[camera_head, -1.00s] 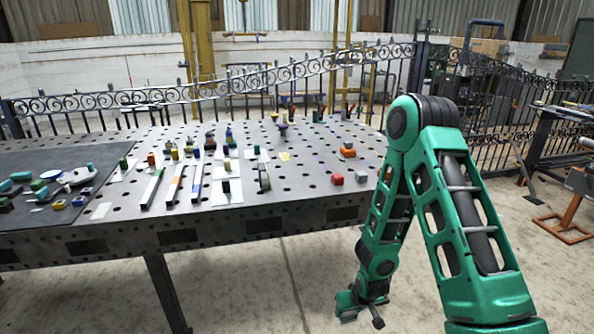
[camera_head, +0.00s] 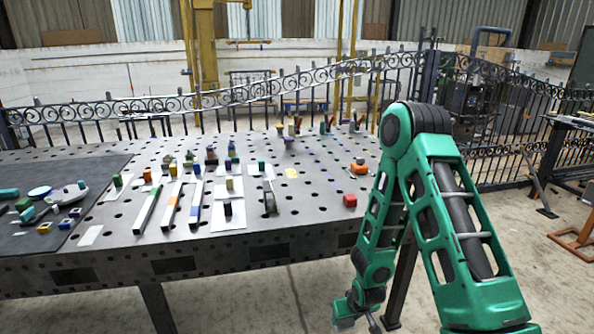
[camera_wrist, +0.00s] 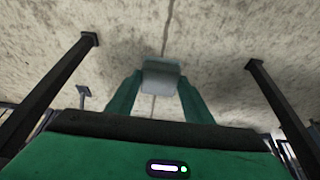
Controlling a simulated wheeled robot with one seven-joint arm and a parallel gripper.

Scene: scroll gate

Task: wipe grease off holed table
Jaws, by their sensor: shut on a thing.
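The holed table (camera_head: 190,243) is a dark metal top with rows of round holes, seen in the head view left of my arm. Small purplish marks (camera_head: 322,167) lie among the holes on its right part; I cannot tell for sure that they are grease. My gripper (camera_wrist: 160,80) is shut on a pale grey block (camera_wrist: 161,70) in the wrist view, with bare floor beyond it. In the head view my gripper hangs low, in front of the table and below its top, partly cut off by the bottom edge. What it holds is hard to make out there.
Several small blocks, strips and white cards stand on the table's middle. A dark mat (camera_head: 45,245) with dishes covers its left. A scrolled iron fence (camera_head: 290,82) runs behind.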

